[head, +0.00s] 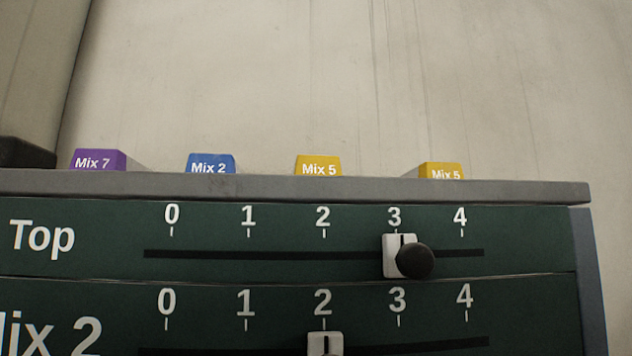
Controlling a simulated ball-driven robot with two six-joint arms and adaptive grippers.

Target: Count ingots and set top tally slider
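The Top tally slider (394,254) has a white block with a black round knob and stands at the 3 mark on its slot. The Mix 2 slider (321,343) below it stands at the 2 mark and is cut by the bottom edge. Along the top shelf show a purple ingot labelled Mix 7 (97,160), a blue ingot labelled Mix 2 (211,164), a yellow ingot labelled Mix 5 (319,166) and another yellow Mix 5 ingot (442,171) at the right. Their lower parts are hidden by the shelf edge. Neither gripper is in view.
The grey shelf edge (300,188) runs above the dark green tally panel (100,262), whose right side ends at a blue-grey post (594,285). A pale wall (300,80) rises behind. A grey-beige upright (38,70) stands at the upper left.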

